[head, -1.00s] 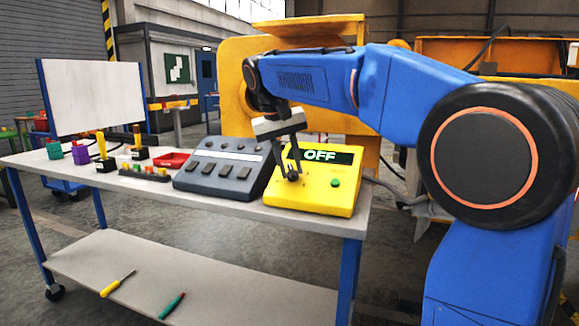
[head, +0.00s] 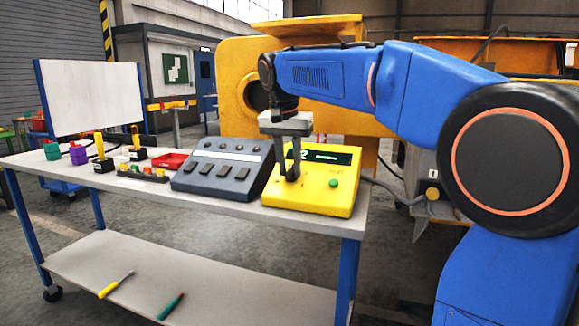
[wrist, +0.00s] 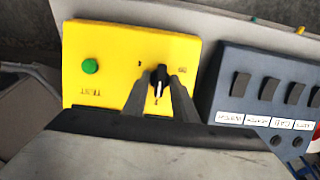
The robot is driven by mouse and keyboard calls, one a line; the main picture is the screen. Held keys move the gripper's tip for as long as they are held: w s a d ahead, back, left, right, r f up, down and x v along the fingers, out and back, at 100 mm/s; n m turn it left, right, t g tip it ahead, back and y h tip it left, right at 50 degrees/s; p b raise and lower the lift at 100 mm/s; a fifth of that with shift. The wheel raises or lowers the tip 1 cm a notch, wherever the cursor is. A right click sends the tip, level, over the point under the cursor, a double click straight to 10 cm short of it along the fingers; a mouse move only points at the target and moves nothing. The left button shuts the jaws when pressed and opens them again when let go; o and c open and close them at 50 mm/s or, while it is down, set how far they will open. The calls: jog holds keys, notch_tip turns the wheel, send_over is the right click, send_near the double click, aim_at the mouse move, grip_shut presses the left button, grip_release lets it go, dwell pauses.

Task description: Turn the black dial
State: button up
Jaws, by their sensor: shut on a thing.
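The black dial (wrist: 159,78) sits on the face of the yellow box (wrist: 110,55), with a white pointer line on it. In the wrist view my gripper (wrist: 160,88) has its two fingers on either side of the dial, shut on it. The box's dark display (head: 328,157) shows light marks, partly behind the gripper. A green button (head: 334,183) is on the box's right side.
A dark grey console (head: 222,170) with several switches stands just left of the yellow box on the table (head: 120,195). Further left are a red tray (head: 171,161) and small coloured parts. A white board (head: 92,98) stands behind them.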

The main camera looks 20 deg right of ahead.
dwell(0.3)
jog(key=o, duration=0.7)
jog(key=v, duration=1.7)
jog(key=shift+r, duration=0.25)
jog(key=shift+s, duration=0.1)
jog(key=s+d+f+n+t, duration=0.1)
jog(key=s+d+f+n, duration=0.1)
jog(key=s+f, duration=0.8)
jog(key=s+d+f+n+y, duration=0.1)
jog(key=s+d+f, duration=0.3)
jog(key=s+f, duration=0.6)
jog(key=s+d+f+n+t, duration=0.1)
jog(key=s+d+f+n, duration=0.2)
jog(key=s+f, duration=0.7)
notch_tip(320, 180, down, 12)
jog(key=shift+d+r+n+t+y, duration=0.1)
jog(key=shift+n+t+y, duration=0.2)
jog(key=shift+n, duration=0.3)
